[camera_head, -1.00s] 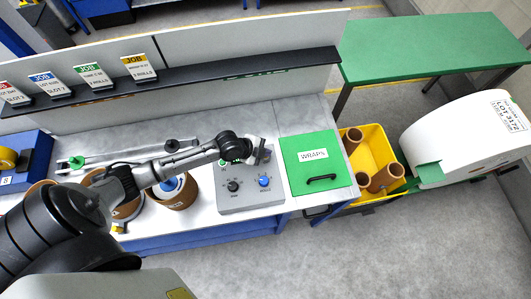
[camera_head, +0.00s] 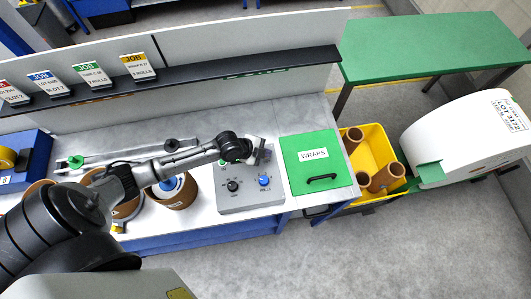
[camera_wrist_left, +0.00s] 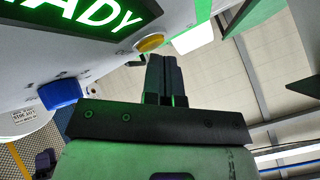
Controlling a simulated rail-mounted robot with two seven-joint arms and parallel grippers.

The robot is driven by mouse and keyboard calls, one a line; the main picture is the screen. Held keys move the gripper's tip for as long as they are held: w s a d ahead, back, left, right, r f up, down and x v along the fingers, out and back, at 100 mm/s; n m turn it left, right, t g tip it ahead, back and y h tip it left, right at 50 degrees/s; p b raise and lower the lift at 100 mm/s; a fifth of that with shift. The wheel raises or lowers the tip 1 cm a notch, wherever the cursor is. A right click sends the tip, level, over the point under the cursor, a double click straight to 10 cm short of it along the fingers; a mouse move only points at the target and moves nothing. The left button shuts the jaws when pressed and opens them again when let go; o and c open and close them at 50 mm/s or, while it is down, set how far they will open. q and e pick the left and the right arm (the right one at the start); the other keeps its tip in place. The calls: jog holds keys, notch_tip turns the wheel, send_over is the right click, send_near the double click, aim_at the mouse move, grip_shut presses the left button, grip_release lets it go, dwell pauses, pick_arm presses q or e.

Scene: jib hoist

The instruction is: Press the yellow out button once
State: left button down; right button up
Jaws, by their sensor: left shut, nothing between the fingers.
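The yellow button (camera_wrist_left: 150,42) shows in the left wrist view, on the pale face of a grey control box (camera_head: 250,203). It is beside a lit green display (camera_wrist_left: 82,14) whose visible letters read "ADY". My left gripper (camera_head: 262,152) is over the back part of the box in the head view and hides the button there. In the left wrist view its closed fingers (camera_wrist_left: 163,60) are empty, with their tips close beside the button. I cannot tell whether they touch it. My right gripper is not in view.
The box also carries a blue knob (camera_head: 264,181) and a black knob (camera_head: 233,186). A green "WRAPS" lid (camera_head: 311,170) lies right of it. A yellow bin (camera_head: 374,150) with brown tubes stands further right. Brown rolls (camera_head: 180,196) are on the left.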

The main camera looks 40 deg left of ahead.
pick_arm(q)
jog(key=shift+f, duration=0.2)
jog(key=shift+r, duration=0.15)
dwell(0.4)
jog(key=shift+r+p, duration=0.75)
notch_tip(320, 180, up, 5)
jog(key=p, duration=0.4)
dwell(0.9)
